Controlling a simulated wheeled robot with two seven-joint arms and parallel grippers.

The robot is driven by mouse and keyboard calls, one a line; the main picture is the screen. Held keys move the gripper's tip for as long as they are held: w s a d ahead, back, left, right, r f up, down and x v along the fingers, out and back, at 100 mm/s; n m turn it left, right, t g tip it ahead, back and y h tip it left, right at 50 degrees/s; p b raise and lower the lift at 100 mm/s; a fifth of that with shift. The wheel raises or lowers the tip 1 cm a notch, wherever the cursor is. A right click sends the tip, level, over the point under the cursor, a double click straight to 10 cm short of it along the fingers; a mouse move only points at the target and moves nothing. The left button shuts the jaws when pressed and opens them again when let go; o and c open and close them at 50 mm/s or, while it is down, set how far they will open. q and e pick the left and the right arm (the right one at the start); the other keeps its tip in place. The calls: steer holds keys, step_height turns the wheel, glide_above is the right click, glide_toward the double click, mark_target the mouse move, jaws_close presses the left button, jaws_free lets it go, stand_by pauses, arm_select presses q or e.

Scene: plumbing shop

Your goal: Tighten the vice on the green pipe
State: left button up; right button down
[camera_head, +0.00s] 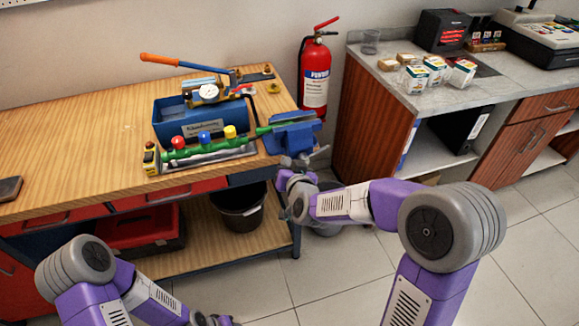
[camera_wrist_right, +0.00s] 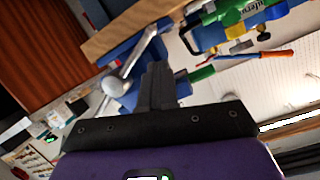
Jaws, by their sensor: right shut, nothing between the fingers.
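The green pipe (camera_head: 190,152), with red, blue and yellow valve handles, lies along the front of the workbench. Its right end reaches the blue vice (camera_head: 292,137) at the bench's right corner. How tightly the jaws sit on it cannot be told. My right gripper (camera_head: 297,163) is just below and in front of the vice. In the right wrist view its fingers (camera_wrist_right: 157,85) are shut and empty, close to the vice's silver handle bar (camera_wrist_right: 140,52); contact cannot be told. My left gripper (camera_head: 213,319) is at the bottom edge, mostly cut off, away from the bench.
A blue toolbox (camera_head: 170,122) with a gauge stands behind the pipe, and a tape measure (camera_head: 150,158) at its left end. A black bucket (camera_head: 241,207) is on the lower shelf. A fire extinguisher (camera_head: 315,75) hangs behind the vice. A counter (camera_head: 400,90) stands right.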

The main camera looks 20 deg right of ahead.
step_height(320, 180, down, 2)
steer(key=shift+b, duration=0.6)
steer(key=shift+f+b, duration=0.65)
steer(key=shift+b, duration=0.05)
steer(key=shift+d+f, duration=0.1)
